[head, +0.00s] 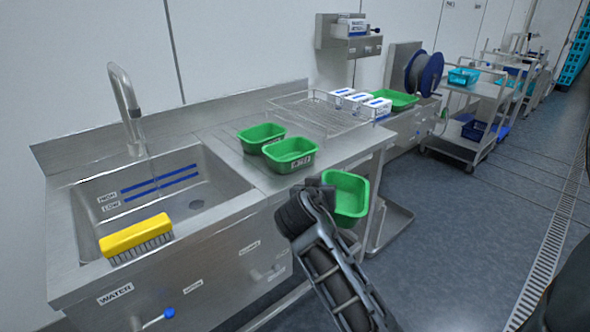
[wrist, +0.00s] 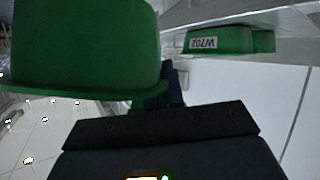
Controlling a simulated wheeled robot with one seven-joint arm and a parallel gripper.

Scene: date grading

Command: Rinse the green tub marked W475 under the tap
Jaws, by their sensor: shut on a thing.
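My gripper (head: 318,186) is shut on the rim of a green tub (head: 348,196) and holds it in the air off the counter's right front edge. The held tub also fills the upper left of the wrist view (wrist: 85,45); its mark does not show. Two more green tubs, a rear one (head: 261,136) and a front one (head: 290,155), stand on the counter right of the sink. In the wrist view a counter tub (wrist: 235,40) has a label that seems to read W702. I cannot see W475 anywhere. The tap (head: 128,105) arches over the sink (head: 165,190) at left.
A yellow brush (head: 136,238) lies on the sink's front rim. A blue-tipped lever (head: 168,314) sits near the WATER label (head: 115,293). A wire rack (head: 318,113), white boxes (head: 377,108) and a green tray (head: 402,100) are behind. Carts stand far right; the floor between is clear.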

